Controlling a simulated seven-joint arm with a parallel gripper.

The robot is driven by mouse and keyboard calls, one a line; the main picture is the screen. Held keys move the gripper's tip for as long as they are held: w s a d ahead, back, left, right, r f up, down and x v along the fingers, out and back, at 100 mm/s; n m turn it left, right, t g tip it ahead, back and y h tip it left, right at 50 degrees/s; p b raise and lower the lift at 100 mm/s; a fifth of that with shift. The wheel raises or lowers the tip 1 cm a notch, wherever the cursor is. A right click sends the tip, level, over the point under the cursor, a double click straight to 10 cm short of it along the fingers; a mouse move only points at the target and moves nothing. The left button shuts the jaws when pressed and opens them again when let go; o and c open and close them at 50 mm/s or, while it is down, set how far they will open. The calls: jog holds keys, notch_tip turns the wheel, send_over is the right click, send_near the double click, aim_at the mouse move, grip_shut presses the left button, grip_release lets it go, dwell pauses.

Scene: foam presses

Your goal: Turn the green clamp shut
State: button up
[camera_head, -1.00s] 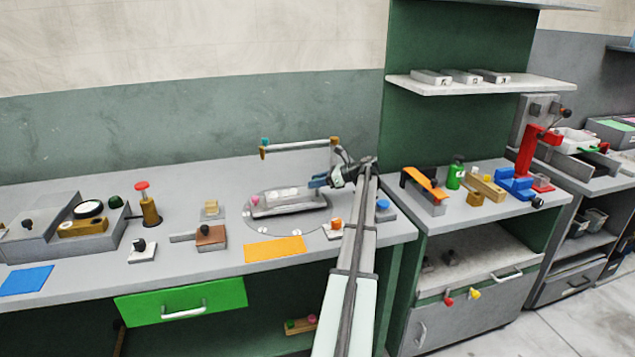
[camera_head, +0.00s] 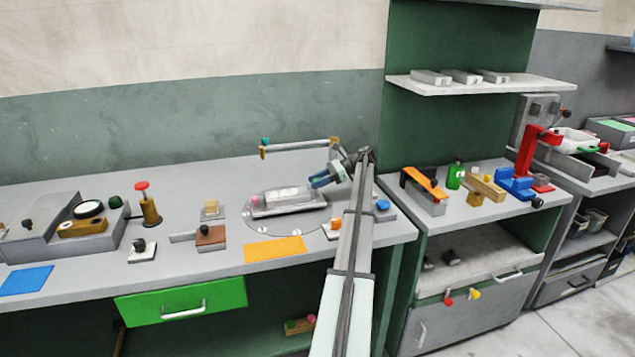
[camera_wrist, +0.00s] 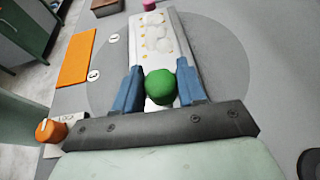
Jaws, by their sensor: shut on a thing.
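The green clamp shows as a round green knob (camera_wrist: 161,86) in the wrist view, at the near end of a pale tray (camera_wrist: 165,18) with white lumps in it. The blue fingers of my gripper (camera_wrist: 155,92) stand on both sides of the knob and are shut on it. In the head view my gripper (camera_head: 319,180) is tilted down at the right end of the tray (camera_head: 290,209). The green knob is hidden there behind the fingers. A pink knob (camera_head: 255,200) sits at the tray's left end.
The tray lies on a round grey plate (camera_head: 250,220). An orange mat (camera_head: 274,249) lies in front, and a knob with an orange top (camera_head: 337,223) is near my arm. A raised bar (camera_head: 300,146) stands behind. A green drawer (camera_head: 180,302) is below the bench.

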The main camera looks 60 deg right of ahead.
aim_at(317, 179)
dwell(0.3)
jog(key=o, duration=1)
jog(key=shift+c, duration=0.2)
notch_tip(317, 179, up, 10)
